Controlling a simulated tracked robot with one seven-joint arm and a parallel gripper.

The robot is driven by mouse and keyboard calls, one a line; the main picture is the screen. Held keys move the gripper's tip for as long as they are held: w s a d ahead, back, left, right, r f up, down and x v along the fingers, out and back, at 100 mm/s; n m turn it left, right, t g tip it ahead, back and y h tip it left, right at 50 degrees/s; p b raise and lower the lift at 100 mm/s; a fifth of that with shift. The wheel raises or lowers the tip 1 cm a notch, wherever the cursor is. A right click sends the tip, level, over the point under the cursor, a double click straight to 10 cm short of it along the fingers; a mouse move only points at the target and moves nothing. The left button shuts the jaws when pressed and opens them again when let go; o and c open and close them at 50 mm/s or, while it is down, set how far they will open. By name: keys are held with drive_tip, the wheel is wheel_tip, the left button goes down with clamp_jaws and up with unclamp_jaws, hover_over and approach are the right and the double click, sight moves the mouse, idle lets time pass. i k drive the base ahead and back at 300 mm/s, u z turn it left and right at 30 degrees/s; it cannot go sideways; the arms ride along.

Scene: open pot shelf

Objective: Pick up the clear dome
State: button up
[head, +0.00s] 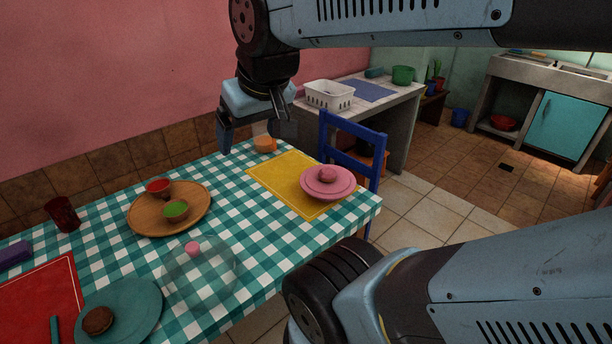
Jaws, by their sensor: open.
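The clear dome (203,276) stands on the green and white checked tablecloth near the front edge of the table. It is see-through, with a pink knob on top, and the checks show through it. My gripper (248,146) is open, with its fingers pointing down over the far end of the table. It is well behind and to the right of the dome and apart from it. A small orange thing (265,144) shows close to the fingers; I cannot tell how far it is from them.
A wooden tray (142,227) with a red and a green bowl lies behind the dome. A teal plate (148,302) with a brown item is at its left. A yellow mat (260,177) bears a pink plate (340,190). A blue chair (324,130) stands against the table's right side.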

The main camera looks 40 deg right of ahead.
sight(200, 273)
drive_tip(key=z, duration=1.25)
drive_tip(key=k, duration=0.9)
drive_tip(key=u, duration=0.2)
drive_tip(key=i, duration=0.5)
drive_tip(key=u, duration=0.15)
